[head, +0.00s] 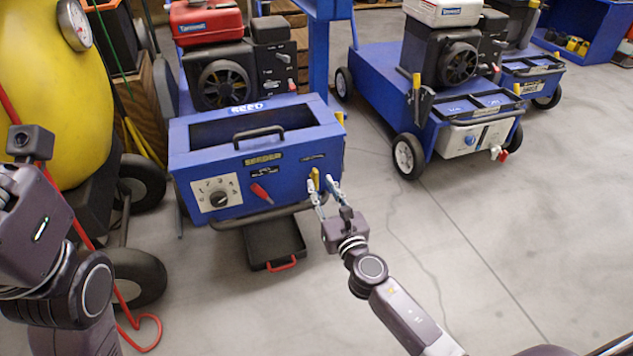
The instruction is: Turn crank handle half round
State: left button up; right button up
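The blue seeder box (222,164) stands in the middle left, with a dial, a red-handled lever (262,194) and a small yellow handle (315,177) on its front. The yellow handle sits at the right end of the front and looks like the crank's grip; its arm is hard to make out. My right gripper (322,186) is just in front of it, fingers spread, with the left fingertip close to the yellow handle. I cannot tell whether they touch. My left gripper's fingers are not in view; only my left arm shows at the left edge.
A black tray (273,243) with a red handle lies beneath the seeder. A yellow tank (62,85) on wheels stands at the left, with a red hose (152,340) on the floor. Another blue machine (385,85) is at the back right. The floor at lower right is clear.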

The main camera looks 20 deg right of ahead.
aim_at(316, 178)
jog(key=shift+w+b, duration=0.3)
jog(key=shift+w, duration=1.55)
jog(key=shift+a, duration=0.1)
grip_shut()
